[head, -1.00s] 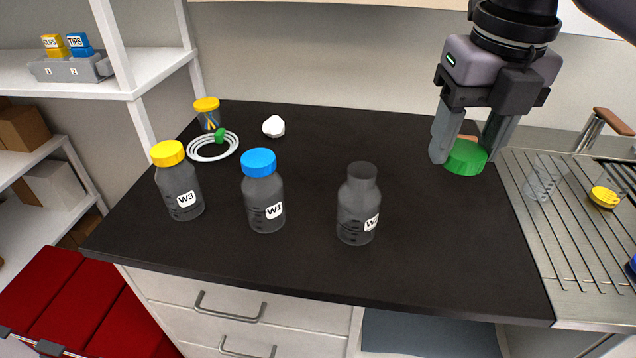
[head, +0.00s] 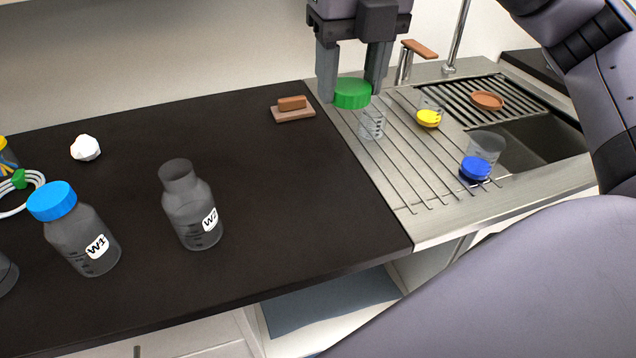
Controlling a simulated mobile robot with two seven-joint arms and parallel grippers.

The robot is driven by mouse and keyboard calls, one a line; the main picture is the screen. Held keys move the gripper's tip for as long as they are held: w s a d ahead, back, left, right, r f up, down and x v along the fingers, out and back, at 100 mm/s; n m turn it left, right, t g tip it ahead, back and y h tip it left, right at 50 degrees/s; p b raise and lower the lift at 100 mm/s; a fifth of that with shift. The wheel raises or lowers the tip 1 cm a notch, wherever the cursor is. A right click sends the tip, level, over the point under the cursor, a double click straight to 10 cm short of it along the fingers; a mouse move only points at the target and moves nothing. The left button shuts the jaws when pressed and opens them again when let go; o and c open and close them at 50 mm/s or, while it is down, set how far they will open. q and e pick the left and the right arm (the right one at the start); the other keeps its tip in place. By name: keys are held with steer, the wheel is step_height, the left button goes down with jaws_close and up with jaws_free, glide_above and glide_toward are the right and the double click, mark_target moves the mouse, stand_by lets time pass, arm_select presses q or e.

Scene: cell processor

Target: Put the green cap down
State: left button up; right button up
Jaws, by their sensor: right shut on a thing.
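The green cap (head: 353,93) is held between the fingertips of my right gripper (head: 352,88), which is shut on it. The gripper points down, in the air around the left edge of the steel drainboard (head: 400,180). The open bottle W2 (head: 192,207) stands uncapped on the dark counter (head: 290,210), left of the gripper. My left gripper is not in view.
Bottle W1 (head: 80,230) with a blue cap stands at the left. A brown block on a pad (head: 293,107) lies near the counter's back right. A yellow cap (head: 428,118), a blue cap (head: 475,168) and another beaker (head: 486,147) are by the sink. The counter right of W2 is clear.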

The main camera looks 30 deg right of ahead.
mark_target(343, 202)
step_height(343, 202, down, 18)
steer(key=shift+f, duration=0.2)
steer(key=shift+f+b, duration=0.5)
steer(key=shift+b, duration=0.25)
steer(key=o, duration=1)
steer(key=shift+r, duration=0.15)
steer(key=shift+o, duration=0.4)
steer(key=shift+d, duration=0.1)
steer(key=shift+s, duration=0.1)
